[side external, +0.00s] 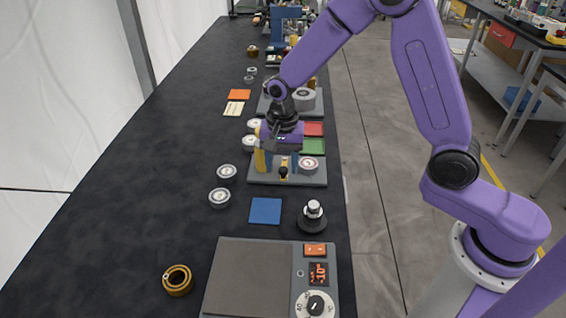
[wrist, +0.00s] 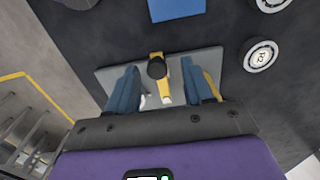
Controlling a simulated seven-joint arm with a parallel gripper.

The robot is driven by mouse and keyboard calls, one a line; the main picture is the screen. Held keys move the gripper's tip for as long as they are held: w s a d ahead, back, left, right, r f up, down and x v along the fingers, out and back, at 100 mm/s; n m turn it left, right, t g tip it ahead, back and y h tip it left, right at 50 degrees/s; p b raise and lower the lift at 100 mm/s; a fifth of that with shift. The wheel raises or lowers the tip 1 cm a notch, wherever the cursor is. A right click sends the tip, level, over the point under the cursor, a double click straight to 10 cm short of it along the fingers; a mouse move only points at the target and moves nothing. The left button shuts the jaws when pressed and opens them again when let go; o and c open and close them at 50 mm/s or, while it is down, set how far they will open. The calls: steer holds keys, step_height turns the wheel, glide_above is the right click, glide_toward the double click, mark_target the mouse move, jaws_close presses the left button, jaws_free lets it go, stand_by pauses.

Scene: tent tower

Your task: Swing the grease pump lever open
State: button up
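A grey plate (side external: 258,178) sits near the right edge of the dark bench and carries a yellow lever (wrist: 158,91) with a black knob (side external: 283,172). In the wrist view the knob (wrist: 157,68) shows at the lever's end, between my two blue fingers. My gripper (wrist: 159,80) is open, with a finger on each side of the lever and gaps showing. In the side view my gripper (side external: 278,158) points down over the plate. A round white-faced gauge (side external: 308,163) sits at the plate's right. The lever's pivot is hidden.
A blue square (side external: 265,210) and a black knobbed piece (side external: 312,216) lie in front of the plate. Round labelled discs (side external: 219,198) stand to its left. A scale-like unit (side external: 250,278) and brass ring (side external: 177,280) are nearer.

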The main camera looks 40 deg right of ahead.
mark_target(283, 169)
steer(key=shift+s, duration=0.1)
step_height(283, 169, up, 17)
steer(key=shift+r, duration=0.2)
stand_by(0.6)
